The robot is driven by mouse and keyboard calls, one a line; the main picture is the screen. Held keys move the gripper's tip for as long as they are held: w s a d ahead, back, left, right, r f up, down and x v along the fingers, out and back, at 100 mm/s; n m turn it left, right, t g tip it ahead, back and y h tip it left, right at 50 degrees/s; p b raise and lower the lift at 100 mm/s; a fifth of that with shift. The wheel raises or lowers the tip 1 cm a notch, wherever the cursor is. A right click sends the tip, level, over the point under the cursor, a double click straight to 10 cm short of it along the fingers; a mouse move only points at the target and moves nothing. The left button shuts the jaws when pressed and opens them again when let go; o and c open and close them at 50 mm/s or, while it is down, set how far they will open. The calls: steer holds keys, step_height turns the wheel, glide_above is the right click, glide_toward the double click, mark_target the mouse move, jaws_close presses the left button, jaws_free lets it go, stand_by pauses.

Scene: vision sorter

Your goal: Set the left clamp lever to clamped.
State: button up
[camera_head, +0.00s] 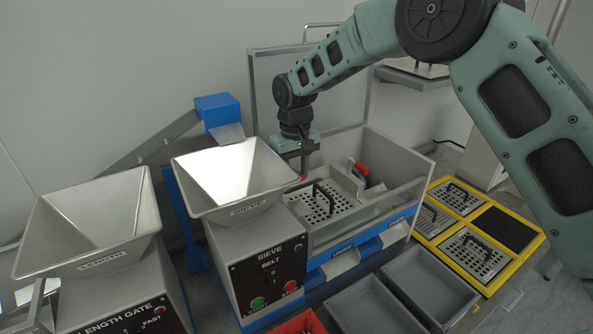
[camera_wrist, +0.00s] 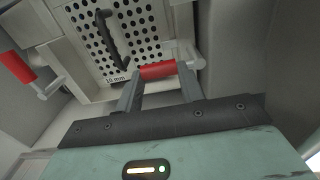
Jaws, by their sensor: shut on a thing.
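The left clamp lever has a red grip; in the head view only a bit of red (camera_head: 303,178) shows beneath my gripper (camera_head: 304,170). In the wrist view my gripper (camera_wrist: 158,80) is shut on the red grip of that left clamp lever (camera_wrist: 157,70), one finger at each end. The lever's pale metal arm runs to a bracket at the plate's edge. The perforated sieve plate (camera_head: 309,211) with a black handle lies beside it; in the wrist view the plate (camera_wrist: 83,35) carries a 10 mm label. The other red clamp lever (camera_head: 362,169) stands apart at right, and at left in the wrist view (camera_wrist: 17,67).
The sieve hopper (camera_head: 240,178) stands close left of my gripper. Spare plates lie in a yellow-framed rack (camera_head: 432,247) at right. Grey bins (camera_head: 372,305) stand in front.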

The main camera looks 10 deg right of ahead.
steer(key=o, duration=0.7)
step_height(320, 180, up, 18)
steer(key=b, duration=0.2)
steer(key=shift+f+b, duration=0.25)
steer(key=shift+b, duration=0.05)
steer(key=s+a+f+n+y, duration=0.1)
steer(key=s+f, duration=0.1)
steer(key=s, duration=0.9)
steer(key=s+a+f+n, duration=0.1)
steer(key=s+f, duration=0.1)
steer(key=s, duration=0.9)
steer(key=shift+n, duration=0.6)
steer(key=s+d+f, duration=0.2)
steer(key=s, duration=0.3)
steer(key=s+d+f, duration=0.3)
steer(key=s, duration=0.3)
steer(key=s+d+f, duration=0.2)
steer(key=s, duration=0.4)
steer(key=shift+d+f, duration=0.25)
steer(key=shift+f, duration=0.1)
